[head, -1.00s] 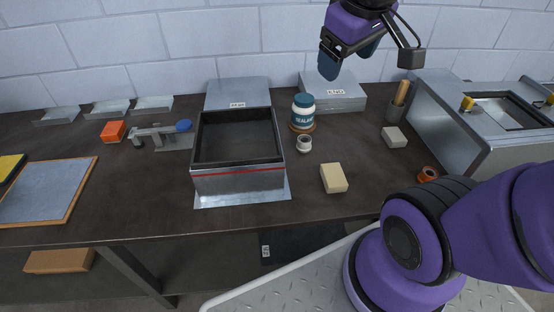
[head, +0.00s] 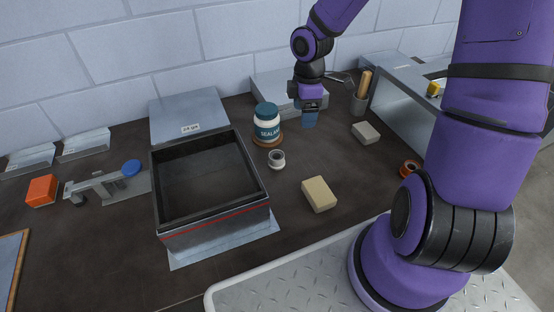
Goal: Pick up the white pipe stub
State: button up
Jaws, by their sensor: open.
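The white pipe stub (head: 276,159) is a short, pale, hollow ring-like piece standing on the dark bench. It is just in front of the sealant jar and right of the dark open box. My gripper (head: 309,121) is beyond and to the right of the stub, apart from it, pointing down near the front of the stacked grey sheets. Its blue fingers overlap in this view, and nothing shows held between them.
The sealant jar (head: 266,124) stands on a brown round base close behind the stub. The open box (head: 208,183) is to the left. A beige block (head: 318,194) lies in front right, and a grey block (head: 366,132) farther right. Bare bench lies between them.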

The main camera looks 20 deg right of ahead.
aim_at(277, 155)
jog(key=w+a+f+n+y, duration=0.1)
jog(key=a+f, duration=0.1)
jog(key=f, duration=0.2)
jog(key=a+f+n+y, duration=0.1)
jog(key=f, duration=0.2)
jog(key=w+a+f+n+y, duration=0.1)
jog(key=a+f+n+y, duration=0.1)
jog(key=f, duration=0.2)
jog(key=shift+w+a+f, duration=0.3)
jog(key=shift+w, duration=0.05)
jog(key=shift+s+d+x, duration=0.1)
jog(key=shift+d+x, duration=0.1)
jog(key=shift+x, duration=1.25)
jog(key=shift+s+d+x, duration=0.1)
jog(key=shift+d+x, duration=0.1)
jog(key=shift+x, duration=1.25)
jog(key=shift+f, duration=0.15)
jog(key=c, duration=1)
